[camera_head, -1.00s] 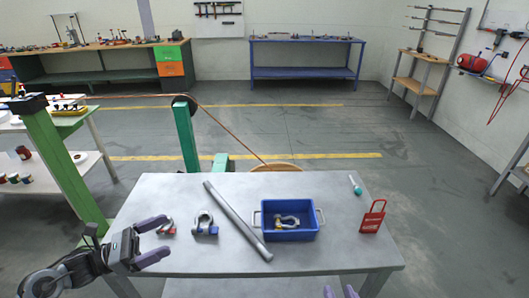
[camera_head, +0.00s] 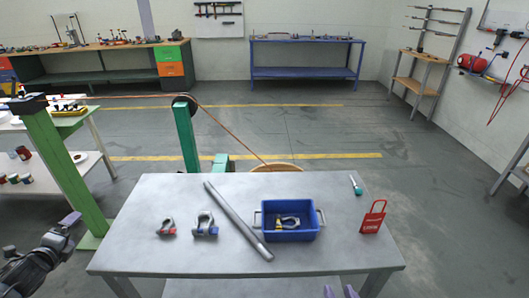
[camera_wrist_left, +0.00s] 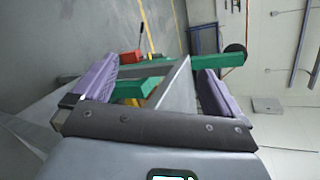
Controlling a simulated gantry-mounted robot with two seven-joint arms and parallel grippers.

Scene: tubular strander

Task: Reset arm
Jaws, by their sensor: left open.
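My left gripper (camera_head: 67,222) is at the left edge of the head view, off the table's left side and empty. In the left wrist view its two purple fingers (camera_wrist_left: 158,88) stand wide apart with nothing between them. My right gripper (camera_head: 340,292) shows only as two purple fingertips, a little apart, at the bottom edge; the rest of it is out of view.
The grey table (camera_head: 150,205) holds a small shackle (camera_head: 166,227), a larger shackle (camera_head: 205,225), a long bar (camera_head: 236,220), a blue bin (camera_head: 290,235) with a shackle inside, a red tag (camera_head: 373,217) and a teal-ended item (camera_head: 357,187). A green post (camera_head: 58,160) stands near my left arm.

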